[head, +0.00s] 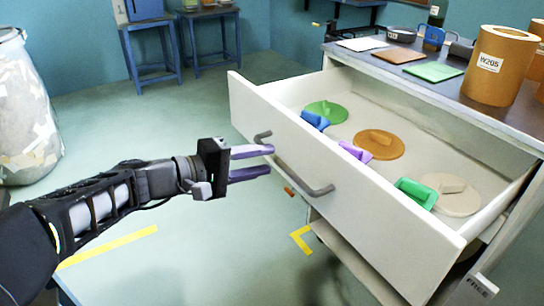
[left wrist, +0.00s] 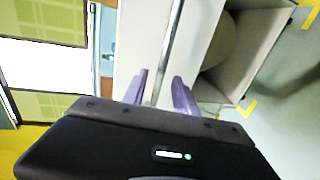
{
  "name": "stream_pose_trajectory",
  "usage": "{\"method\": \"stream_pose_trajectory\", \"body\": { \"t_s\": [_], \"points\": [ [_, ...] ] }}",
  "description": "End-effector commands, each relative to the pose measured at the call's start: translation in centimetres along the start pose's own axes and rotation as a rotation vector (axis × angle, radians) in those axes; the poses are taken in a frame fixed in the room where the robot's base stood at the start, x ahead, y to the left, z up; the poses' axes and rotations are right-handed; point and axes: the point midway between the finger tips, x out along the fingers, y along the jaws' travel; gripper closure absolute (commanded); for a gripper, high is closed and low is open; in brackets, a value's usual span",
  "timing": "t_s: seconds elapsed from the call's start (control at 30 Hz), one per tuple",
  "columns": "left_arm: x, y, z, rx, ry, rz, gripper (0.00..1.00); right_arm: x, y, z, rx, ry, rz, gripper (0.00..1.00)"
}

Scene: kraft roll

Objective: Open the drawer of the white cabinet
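The white cabinet's drawer (head: 350,185) is pulled well out, and its inside shows in the head view. Its grey bar handle (head: 305,184) is on the front panel. My left gripper (head: 270,160) is at the handle with its two purple fingers apart. In the left wrist view, the bar handle (left wrist: 170,45) runs into the space between the fingers of the left gripper (left wrist: 160,88), with gaps visible beside it. Whether a finger touches the bar, I cannot tell. My right gripper is not in view.
The drawer holds round lids, green (head: 326,112), brown (head: 379,145) and beige (head: 450,194), plus blue, purple and green pieces. A kraft roll (head: 500,65) and flat sheets stand on the cabinet top. A wrapped bin (head: 28,110) stands left.

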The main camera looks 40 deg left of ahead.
Motion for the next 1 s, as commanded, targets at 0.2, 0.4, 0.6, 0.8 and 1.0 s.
{"method": "stream_pose_trajectory", "body": {
  "t_s": [0.2,0.4,0.6,0.8,1.0],
  "points": [
    [-3.3,0.1,0.0,0.0,0.001,0.001,0.66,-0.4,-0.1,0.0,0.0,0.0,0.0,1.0],
    [-4.1,-0.1,0.0,-0.002,-0.001,-0.001,0.66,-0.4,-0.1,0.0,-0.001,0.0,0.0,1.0],
    [-4.0,-0.1,0.0,-0.002,-0.001,-0.001,0.66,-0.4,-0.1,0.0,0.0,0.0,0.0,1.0],
    [-4.0,-0.1,0.0,-0.002,-0.001,-0.001,0.66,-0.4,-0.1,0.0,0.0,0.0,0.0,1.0],
    [-4.0,-0.5,-0.7,-0.024,0.03,-0.017,0.66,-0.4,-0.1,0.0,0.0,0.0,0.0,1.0]
  ]
}}
